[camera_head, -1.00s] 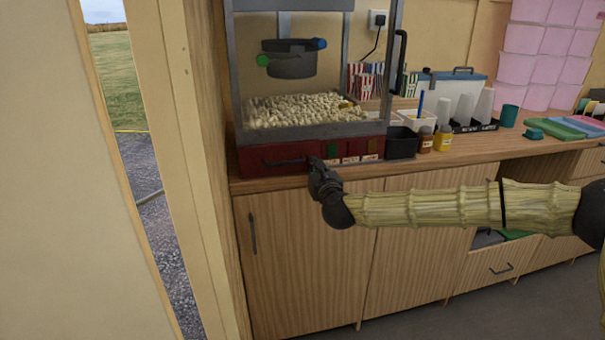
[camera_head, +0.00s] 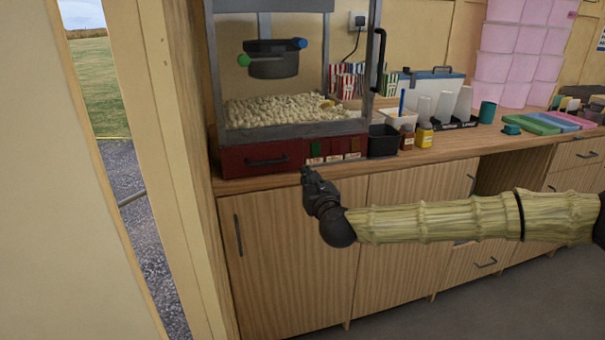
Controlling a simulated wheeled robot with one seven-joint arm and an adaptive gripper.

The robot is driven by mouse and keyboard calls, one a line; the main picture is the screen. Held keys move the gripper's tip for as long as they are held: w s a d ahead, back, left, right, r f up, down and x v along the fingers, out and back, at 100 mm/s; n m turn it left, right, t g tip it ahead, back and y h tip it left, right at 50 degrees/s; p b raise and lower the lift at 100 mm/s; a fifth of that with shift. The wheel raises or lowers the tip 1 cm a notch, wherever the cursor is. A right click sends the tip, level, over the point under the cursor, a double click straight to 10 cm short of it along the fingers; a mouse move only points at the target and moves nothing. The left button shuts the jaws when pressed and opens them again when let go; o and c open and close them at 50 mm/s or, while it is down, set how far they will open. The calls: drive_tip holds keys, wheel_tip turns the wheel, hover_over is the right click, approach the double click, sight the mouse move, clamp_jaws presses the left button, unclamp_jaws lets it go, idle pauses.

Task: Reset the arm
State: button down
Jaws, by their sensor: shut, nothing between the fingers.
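My gripper (camera_head: 306,174) is at the end of my arm, which reaches in from the right edge of the head view. It is shut and empty. It shows in front of the counter's front edge, just below the red base of the popcorn machine (camera_head: 262,158). The wrist bends upward from the forearm, with the fingers pointing up and a little left. I cannot tell the exact gap between the fingertips and the counter.
The wooden counter (camera_head: 470,148) runs to the right, with cupboard doors (camera_head: 290,260) below. On it stand a black bin (camera_head: 382,141), sauce bottles (camera_head: 424,135), cups (camera_head: 462,104) and coloured trays (camera_head: 545,122). A door frame (camera_head: 185,150) rises at left. Grey floor (camera_head: 480,305) is clear at bottom right.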

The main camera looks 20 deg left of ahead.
drive_tip(key=v, duration=0.5)
drive_tip(key=s+d+f+n+g+h+p, duration=0.15)
drive_tip(key=s+f+n+g, duration=0.35)
drive_tip(key=s+f, duration=0.6)
drive_tip(key=s+d+f+n+g+p, duration=0.1)
drive_tip(key=s+f+n+g+p, duration=0.15)
drive_tip(key=s+f+n, duration=0.9)
drive_tip(key=s+d+f+n+g+h+p, duration=0.1)
drive_tip(key=s+d+f+g+p, duration=0.1)
drive_tip(key=s+d+f, duration=0.35)
drive_tip(key=s+d+f+n+g+h+p, duration=0.1)
drive_tip(key=s+d+f+n, duration=0.15)
drive_tip(key=d+f, duration=0.5)
drive_tip(key=s+d+f+n+g+h+p, duration=0.1)
drive_tip(key=s+d+n+g+h+p, duration=0.1)
drive_tip(key=s+d, duration=0.6)
drive_tip(key=s+d+f+n+g+h+p, duration=0.2)
drive_tip(key=s+d+n+h, duration=0.2)
drive_tip(key=d, duration=1.1)
drive_tip(key=s+n, duration=0.3)
drive_tip(key=s, duration=0.2)
drive_tip(key=shift+d+g, duration=0.35)
drive_tip(key=shift+s+f, duration=0.1)
drive_tip(key=shift+s, duration=0.05)
